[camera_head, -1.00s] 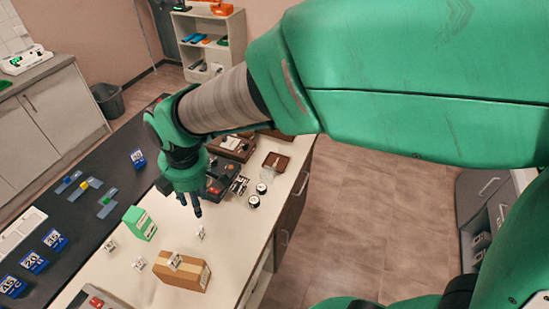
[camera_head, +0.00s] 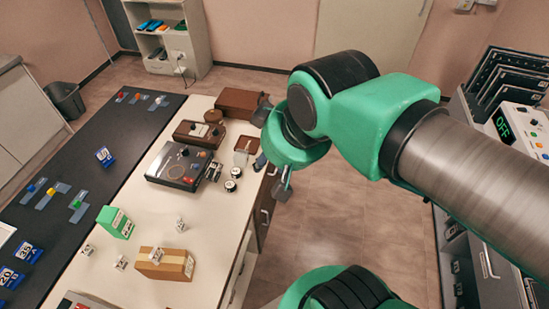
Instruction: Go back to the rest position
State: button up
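My gripper (camera_head: 272,150) is at the end of the green arm, right of the light table's (camera_head: 210,224) far right edge in the picture. Its two fingers are spread wide apart, one toward the top and one toward the bottom. I see nothing held between them. The arm is folded and comes in from the right side. The wrist hides part of the floor and the cabinet side behind it.
On the table are a green box (camera_head: 115,222), a cardboard box (camera_head: 166,265), small white cubes, a dark device (camera_head: 180,167) and brown cases. A black mat (camera_head: 92,190) lies left. Equipment with a lit display (camera_head: 505,126) stands right. Open floor (camera_head: 330,215) lies between.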

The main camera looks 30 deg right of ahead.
jog(key=shift+s+d, duration=0.15)
jog(key=shift+s, duration=0.05)
notch_tip(320, 180, down, 6)
jog(key=b, duration=0.5)
jog(key=shift+r+b, duration=0.15)
jog(key=shift+b, duration=0.2)
